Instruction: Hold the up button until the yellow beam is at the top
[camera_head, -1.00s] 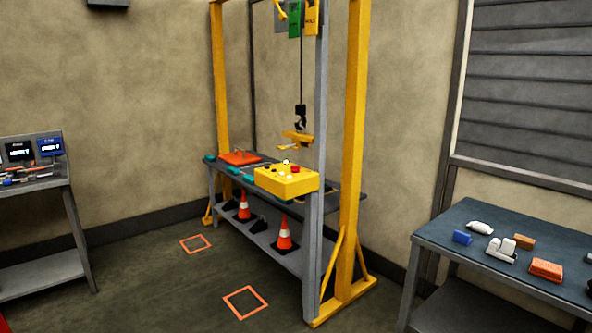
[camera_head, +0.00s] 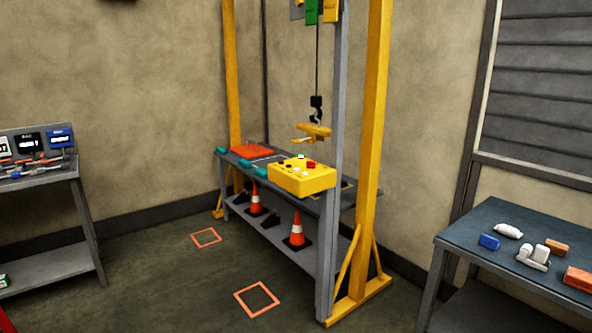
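A yellow control box (camera_head: 302,178) with white, red and dark buttons on its top sits at the front right of the gantry's bench. Which button is the up button is too small to tell. A small yellow beam (camera_head: 314,131) hangs from a dark hook (camera_head: 317,108) on a cable, a little above the bench and behind the box. The top of the gantry is cut off by the picture's upper edge. My gripper is not in view.
The yellow gantry post (camera_head: 369,150) stands right of the box. An orange plate (camera_head: 250,151) lies on the bench. Traffic cones (camera_head: 297,230) stand on its lower shelf. Side tables stand left (camera_head: 45,185) and right (camera_head: 470,240). The floor in front is open, with orange squares (camera_head: 257,299).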

